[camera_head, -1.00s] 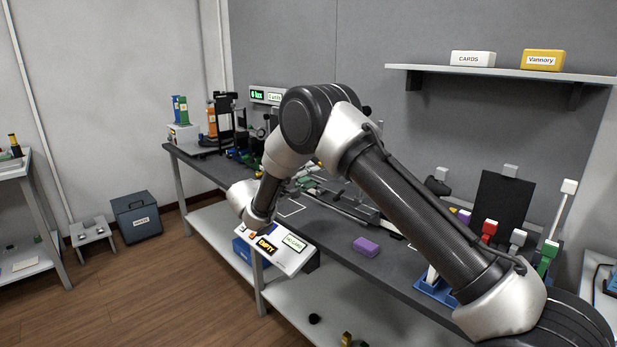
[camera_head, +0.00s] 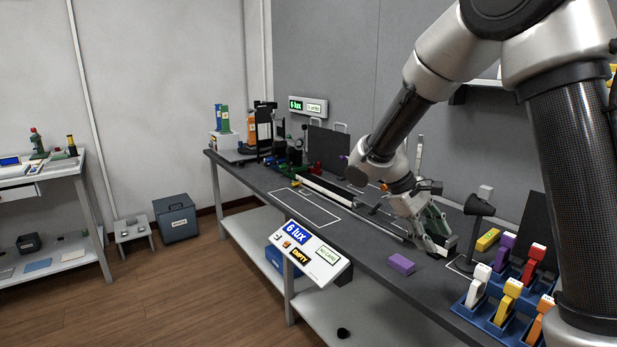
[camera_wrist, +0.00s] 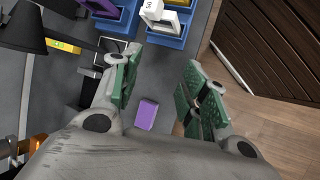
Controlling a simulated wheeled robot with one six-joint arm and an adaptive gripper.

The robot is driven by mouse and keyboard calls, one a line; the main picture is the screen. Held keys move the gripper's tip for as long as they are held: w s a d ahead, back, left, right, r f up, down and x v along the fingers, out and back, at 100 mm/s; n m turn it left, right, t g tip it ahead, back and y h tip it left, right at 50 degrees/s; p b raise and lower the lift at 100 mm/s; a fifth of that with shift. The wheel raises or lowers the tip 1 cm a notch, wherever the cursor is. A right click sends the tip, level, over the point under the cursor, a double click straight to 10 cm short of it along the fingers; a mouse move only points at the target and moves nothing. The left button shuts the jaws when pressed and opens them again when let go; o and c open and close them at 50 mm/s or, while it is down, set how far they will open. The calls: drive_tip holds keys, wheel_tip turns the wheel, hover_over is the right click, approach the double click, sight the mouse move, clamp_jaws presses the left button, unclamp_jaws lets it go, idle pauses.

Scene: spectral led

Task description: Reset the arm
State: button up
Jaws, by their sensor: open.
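My arm reaches in from the right in the head view and bends down over the workbench (camera_head: 262,181). My gripper (camera_head: 432,240) hangs above the bench, pointing down. In the wrist view my gripper (camera_wrist: 158,85) shows two fingers with green pads, spread apart with nothing between the tips. A purple block (camera_head: 401,264) lies on the bench just in front of the gripper. It also shows in the wrist view (camera_wrist: 147,114), below and between the fingers, not touched.
A blue rack (camera_head: 477,313) with several coloured, numbered pieces stands at the right. A black lamp-like item (camera_head: 479,206) is near the gripper. A tilted display panel (camera_head: 312,254) reads "6 lux" and "EMPTY". A side table (camera_head: 75,165) stands left. Open floor lies in front.

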drive_tip(key=s+d+r+m+t+y, duration=0.3)
drive_tip(key=s+r, duration=0.3)
drive_tip(key=s, duration=0.5)
drive_tip(key=s+d+r+m+t+y, duration=0.2)
drive_tip(key=s+r, duration=0.4)
drive_tip(key=s, duration=0.5)
drive_tip(key=shift+d+r+m+t+y, duration=0.35)
drive_tip(key=shift+d+m+y, duration=0.4)
drive_tip(key=shift+d, duration=0.45)
